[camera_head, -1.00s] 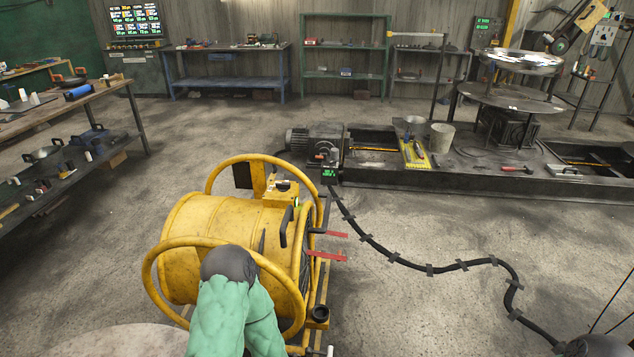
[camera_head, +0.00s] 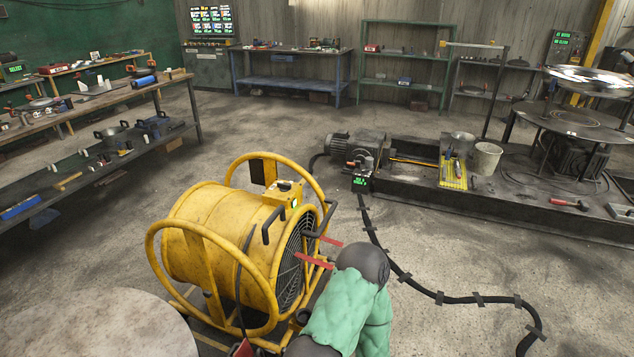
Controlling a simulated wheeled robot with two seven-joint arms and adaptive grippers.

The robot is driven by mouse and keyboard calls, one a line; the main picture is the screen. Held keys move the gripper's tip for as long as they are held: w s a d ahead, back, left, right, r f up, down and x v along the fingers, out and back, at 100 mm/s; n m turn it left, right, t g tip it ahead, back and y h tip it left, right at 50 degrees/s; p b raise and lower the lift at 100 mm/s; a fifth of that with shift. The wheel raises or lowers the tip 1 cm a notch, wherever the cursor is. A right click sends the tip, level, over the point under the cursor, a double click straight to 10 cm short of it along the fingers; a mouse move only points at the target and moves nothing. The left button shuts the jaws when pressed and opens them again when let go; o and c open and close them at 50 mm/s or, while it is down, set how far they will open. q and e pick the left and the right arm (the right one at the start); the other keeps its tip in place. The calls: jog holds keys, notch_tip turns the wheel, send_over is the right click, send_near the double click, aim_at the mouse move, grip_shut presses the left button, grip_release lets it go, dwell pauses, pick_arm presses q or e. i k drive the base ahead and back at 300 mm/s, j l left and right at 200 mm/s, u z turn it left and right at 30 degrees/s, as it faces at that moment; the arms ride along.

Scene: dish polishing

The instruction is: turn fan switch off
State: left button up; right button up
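The yellow drum fan (camera_head: 215,240) stands on the floor left of centre, inside a round tubular frame. A small yellow control box (camera_head: 284,196) with a green lit face sits on its top; the switch itself is too small to make out. Red ribbons (camera_head: 313,260) stand straight out from the fan's front grille. One of my arms, green-sleeved with a dark joint, covers the floor at the fan's lower right. Neither gripper can be made out.
A round table top (camera_head: 95,325) fills the lower left corner. A long workbench (camera_head: 110,95) runs along the left. A black cable (camera_head: 440,298) crosses the floor on the right. A low machine bed (camera_head: 480,205) stands behind it. Open floor lies between bench and fan.

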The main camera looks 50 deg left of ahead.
aim_at(283, 186)
jog(key=i+u, duration=0.35)
jog(key=i, duration=0.15)
jog(key=i+l+u, duration=0.6)
jog(key=i+u, duration=0.15)
jog(key=i, duration=0.15)
jog(key=i+u, duration=0.25)
jog(key=u, duration=0.2)
jog(key=i+l+u, duration=0.15)
jog(key=u, duration=0.25)
jog(key=i+l+u, duration=0.2)
jog(key=u, duration=0.25)
jog(key=i+l+u, duration=0.2)
jog(key=u, duration=0.2)
jog(key=i+l+u, duration=0.1)
jog(key=l+u, duration=0.35)
jog(key=j, duration=0.1)
